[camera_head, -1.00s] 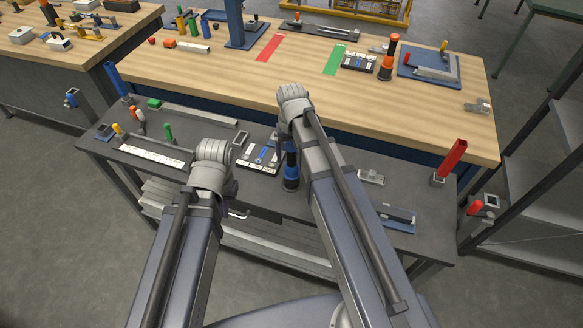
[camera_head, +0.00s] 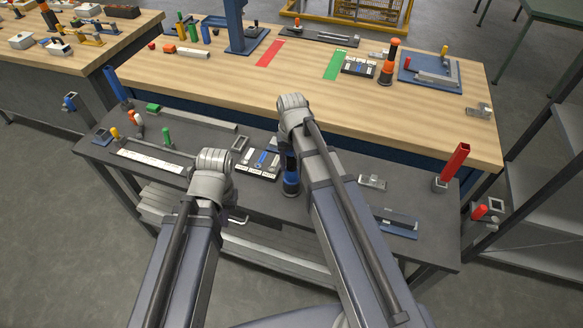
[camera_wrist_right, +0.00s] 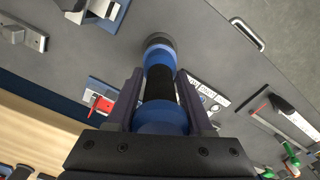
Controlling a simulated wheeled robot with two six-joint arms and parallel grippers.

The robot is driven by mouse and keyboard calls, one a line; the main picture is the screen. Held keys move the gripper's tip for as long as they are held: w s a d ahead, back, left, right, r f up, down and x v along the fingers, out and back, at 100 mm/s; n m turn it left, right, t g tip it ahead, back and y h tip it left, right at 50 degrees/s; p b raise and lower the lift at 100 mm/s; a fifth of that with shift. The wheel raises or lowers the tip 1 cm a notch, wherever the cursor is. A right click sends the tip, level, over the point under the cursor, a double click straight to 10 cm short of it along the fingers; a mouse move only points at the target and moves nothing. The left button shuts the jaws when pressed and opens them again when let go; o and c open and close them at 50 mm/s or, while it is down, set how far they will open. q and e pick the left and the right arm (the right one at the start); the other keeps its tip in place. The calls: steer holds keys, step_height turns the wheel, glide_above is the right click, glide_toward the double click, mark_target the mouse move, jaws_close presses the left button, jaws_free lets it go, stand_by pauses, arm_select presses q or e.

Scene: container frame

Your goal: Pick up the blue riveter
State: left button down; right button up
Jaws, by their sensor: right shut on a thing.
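The blue riveter (camera_head: 291,182), blue with a black band, is upright at the front dark bench, partly hidden by my right arm. In the right wrist view the riveter (camera_wrist_right: 160,57) runs between the fingers of my right gripper (camera_wrist_right: 158,88), which is shut around its black middle. Its dark round end points away toward the bench top; I cannot tell whether it touches. In the head view the right fingers are mostly hidden behind the wrist. My left arm ends in a grey wrist (camera_head: 213,165) over the bench's front part; its fingers are hidden.
A shelf rack (camera_head: 535,200) is at right.

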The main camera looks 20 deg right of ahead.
jaws_close()
steer(key=shift+r, duration=0.1)
